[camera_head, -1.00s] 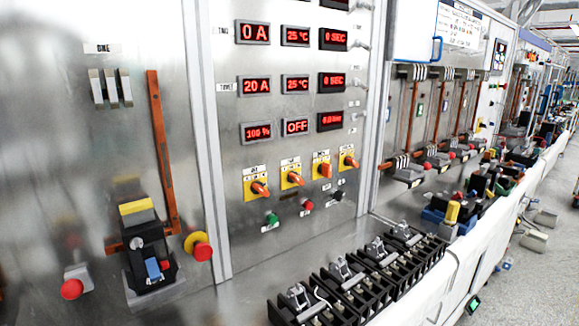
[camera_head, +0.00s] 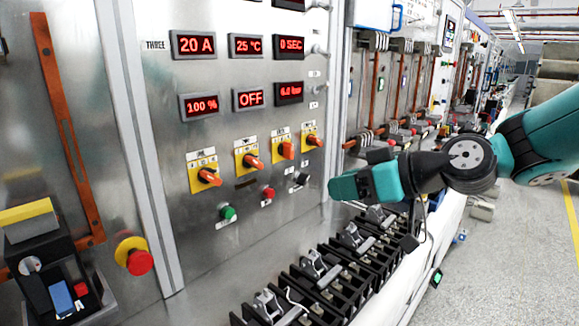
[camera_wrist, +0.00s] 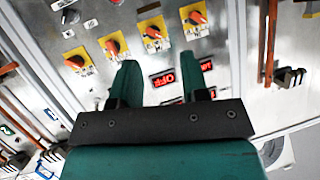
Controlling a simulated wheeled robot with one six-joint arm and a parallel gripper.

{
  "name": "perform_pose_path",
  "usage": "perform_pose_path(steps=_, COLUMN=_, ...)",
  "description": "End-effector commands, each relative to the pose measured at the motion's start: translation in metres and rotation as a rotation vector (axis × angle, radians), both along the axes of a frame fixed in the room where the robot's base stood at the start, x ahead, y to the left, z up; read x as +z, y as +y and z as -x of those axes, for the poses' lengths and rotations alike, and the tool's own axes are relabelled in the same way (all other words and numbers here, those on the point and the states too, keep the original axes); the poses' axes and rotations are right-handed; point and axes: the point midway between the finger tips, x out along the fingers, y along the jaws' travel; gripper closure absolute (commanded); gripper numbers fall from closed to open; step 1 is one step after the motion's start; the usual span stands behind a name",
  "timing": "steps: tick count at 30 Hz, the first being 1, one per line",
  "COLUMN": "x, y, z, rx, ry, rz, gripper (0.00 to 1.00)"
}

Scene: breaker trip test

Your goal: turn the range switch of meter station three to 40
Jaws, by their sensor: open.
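The label THREE (camera_head: 155,45) stands left of a red 20 A display (camera_head: 193,44) on a steel panel. Below are several orange rotary switches on yellow plates in a slanting row: leftmost (camera_head: 208,177), second (camera_head: 251,160), third (camera_head: 286,149) and rightmost (camera_head: 313,140). Their lettering is too small to read, so I cannot tell which is the range switch. My gripper (camera_head: 338,188) is right of and below the row, apart from the switches. In the wrist view my gripper (camera_wrist: 160,70) is open and empty, its teal fingers apart. The panel appears upside down there, switches (camera_wrist: 113,47) beyond the fingers.
Green (camera_head: 227,212), red (camera_head: 268,192) and black (camera_head: 302,179) push buttons sit under the switches. Black terminal blocks (camera_head: 318,270) with metal clamps line the bench below my gripper. A red emergency button (camera_head: 139,262) is at the left. Open floor (camera_head: 520,240) lies at right.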

Motion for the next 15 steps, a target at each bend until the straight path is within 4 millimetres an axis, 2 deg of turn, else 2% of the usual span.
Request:
perform_pose_path(steps=1, x=-0.016, y=-0.002, z=-0.029, rx=-0.028, ry=-0.066, rz=-0.062, gripper=0.58)
perform_pose_path(steps=3, x=-0.019, y=-0.008, z=-0.06, rx=-0.071, ry=-0.167, rz=-0.137, gripper=0.58)
perform_pose_path(steps=6, x=-0.023, y=-0.018, z=-0.09, rx=-0.13, ry=-0.269, rz=-0.208, gripper=0.58)
perform_pose_path(steps=11, x=-0.023, y=-0.026, z=-0.111, rx=-0.179, ry=-0.338, rz=-0.253, gripper=0.58)
perform_pose_path(steps=15, x=-0.019, y=-0.013, z=-0.122, rx=-0.18, ry=-0.342, rz=-0.255, gripper=0.58)
